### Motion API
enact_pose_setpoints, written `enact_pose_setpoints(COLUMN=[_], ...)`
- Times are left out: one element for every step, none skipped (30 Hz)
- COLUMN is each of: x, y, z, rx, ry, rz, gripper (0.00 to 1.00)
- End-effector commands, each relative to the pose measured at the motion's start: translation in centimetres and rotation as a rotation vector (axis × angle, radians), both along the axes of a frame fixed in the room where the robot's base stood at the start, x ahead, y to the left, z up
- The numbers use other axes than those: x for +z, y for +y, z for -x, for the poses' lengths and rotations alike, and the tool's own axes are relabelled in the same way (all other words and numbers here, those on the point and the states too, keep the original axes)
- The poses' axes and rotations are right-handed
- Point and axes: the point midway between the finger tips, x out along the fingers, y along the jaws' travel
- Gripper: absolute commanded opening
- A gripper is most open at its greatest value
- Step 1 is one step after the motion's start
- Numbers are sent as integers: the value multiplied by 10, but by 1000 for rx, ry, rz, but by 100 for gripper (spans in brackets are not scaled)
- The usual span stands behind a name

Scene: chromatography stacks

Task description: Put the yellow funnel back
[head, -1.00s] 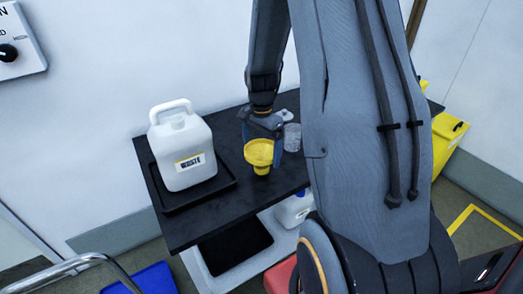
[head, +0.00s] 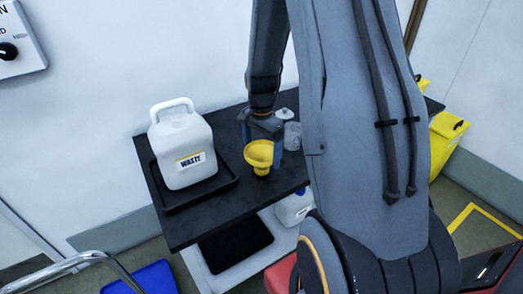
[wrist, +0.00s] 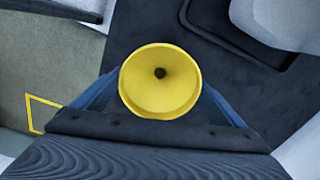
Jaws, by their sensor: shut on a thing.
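The yellow funnel (head: 261,156) is at my gripper (head: 263,146), over the black table right of the waste jug. In the wrist view the funnel (wrist: 160,82) sits between the two blue fingers, wide mouth facing the camera, with its dark centre hole showing. My gripper (wrist: 158,95) is shut on the funnel. The white jug (head: 183,148) labelled WASTE stands upright in a black tray (head: 225,184); the funnel is apart from it. Whether the funnel's lower end touches the table top (head: 190,226) I cannot tell.
A clear glass vessel (head: 292,136) and a small white-lidded item (head: 285,114) stand behind the funnel. A white container (head: 294,208) sits on the lower shelf. The table's front middle is bare. A yellow bin (head: 447,140) stands at right.

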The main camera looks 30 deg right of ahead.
Motion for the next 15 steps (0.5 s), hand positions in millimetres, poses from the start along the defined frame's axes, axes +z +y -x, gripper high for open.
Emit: enact_pose_setpoints(x=[-1, -1, -1, -1, -1, -1, -1, -1, -1, -1, -1, -2, -3, -3, -4], y=[0, 0, 0, 0, 0, 0, 0, 0, 0, 0, 0, 0, 0, 0, 0], z=[0, 0, 0, 0, 0, 0, 0, 0, 0, 0, 0, 0, 0, 0, 0], rx=[0, 0, 0, 0, 0, 0, 0, 0, 0, 0, 0, 0, 0, 0, 0], ry=[0, 0, 0, 0, 0, 0, 0, 0, 0, 0, 0, 0, 1, 1, 1], rz=[0, 0, 0, 0, 0, 0, 0, 0, 0, 0, 0, 0, 0, 0, -1], gripper=[56, 56, 56, 56, 56, 56, 56, 56, 56, 56, 56, 56, 56, 56, 56])
